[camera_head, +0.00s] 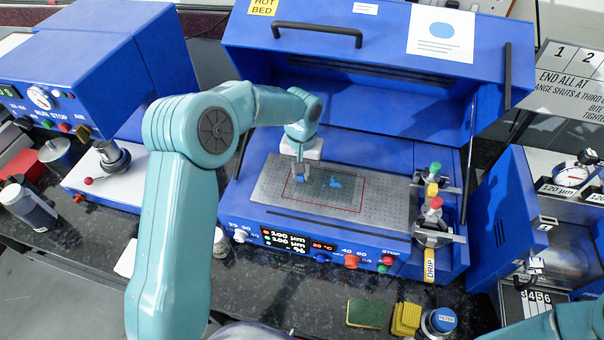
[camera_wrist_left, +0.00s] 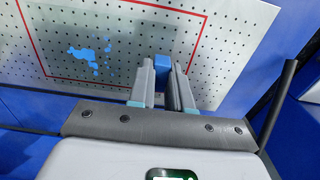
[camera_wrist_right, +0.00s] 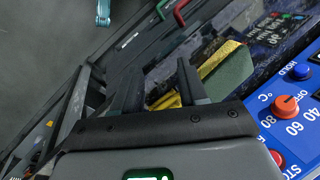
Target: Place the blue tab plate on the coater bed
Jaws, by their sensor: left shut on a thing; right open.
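The coater bed (camera_head: 390,203) is a grey perforated plate with a red outline, in the blue machine at the middle of the head view. My left gripper (camera_head: 302,177) is over the bed's left part. In the left wrist view, its fingers (camera_wrist_left: 165,78) are shut on a small blue piece, which I take to be the tab of the blue tab plate (camera_wrist_left: 162,62). Blue splotches (camera_wrist_left: 90,58) lie inside the outline. My right gripper (camera_wrist_right: 158,88) is open and empty in the right wrist view.
The machine's raised hood (camera_head: 390,65) stands behind the bed. Colour-capped fittings (camera_head: 433,190) stand at the bed's right end. A green sponge (camera_head: 366,313), a yellow sponge (camera_head: 406,319) and a filter jar (camera_head: 440,321) are on the dark counter in front.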

